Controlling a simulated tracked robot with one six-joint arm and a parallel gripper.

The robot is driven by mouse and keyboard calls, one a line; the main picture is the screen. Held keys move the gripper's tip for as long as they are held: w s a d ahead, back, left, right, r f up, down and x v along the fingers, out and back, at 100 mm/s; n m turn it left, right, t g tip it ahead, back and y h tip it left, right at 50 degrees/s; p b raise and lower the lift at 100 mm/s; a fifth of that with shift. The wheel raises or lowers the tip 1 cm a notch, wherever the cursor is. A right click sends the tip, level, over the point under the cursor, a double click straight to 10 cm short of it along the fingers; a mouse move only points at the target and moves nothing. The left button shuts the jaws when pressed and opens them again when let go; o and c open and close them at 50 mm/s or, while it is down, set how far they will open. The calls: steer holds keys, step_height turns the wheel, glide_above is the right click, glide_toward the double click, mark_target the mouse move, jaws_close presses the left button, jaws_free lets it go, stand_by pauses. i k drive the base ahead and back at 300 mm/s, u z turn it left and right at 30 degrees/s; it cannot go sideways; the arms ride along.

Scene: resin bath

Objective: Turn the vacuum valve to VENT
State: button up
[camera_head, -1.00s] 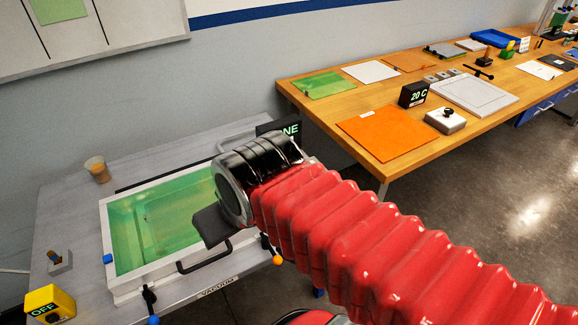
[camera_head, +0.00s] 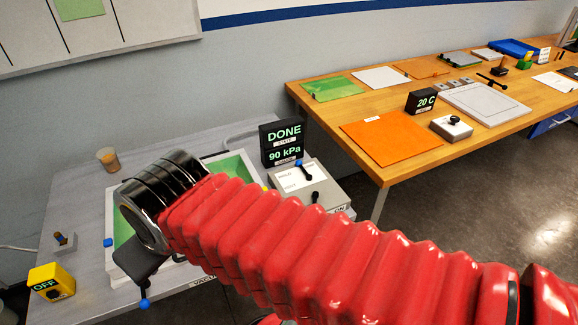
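A light grey box (camera_head: 325,190) stands at the right end of the grey table. Its top panel has a small black lever with a blue end (camera_head: 299,163) beside labels, one looking like HOLD; the others are too small to read surely. I take this lever for the vacuum valve. A second black knob (camera_head: 315,197) sits nearer the front, close to an ON label. A black display (camera_head: 283,144) behind reads DONE and 90 kPa. My gripper (camera_head: 141,262) is over the bath's front left, well left of the valve and apart from it.
The white-rimmed bath (camera_head: 110,215) with green inside is largely hidden by my red arm. A wooden bench (camera_head: 360,170) is at right.

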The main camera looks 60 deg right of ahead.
mark_target(299, 164)
steer(key=u, duration=0.4)
steer(key=k, duration=1.05)
steer(key=z, duration=0.85)
steer(key=i, duration=1)
steer(key=z, duration=0.05)
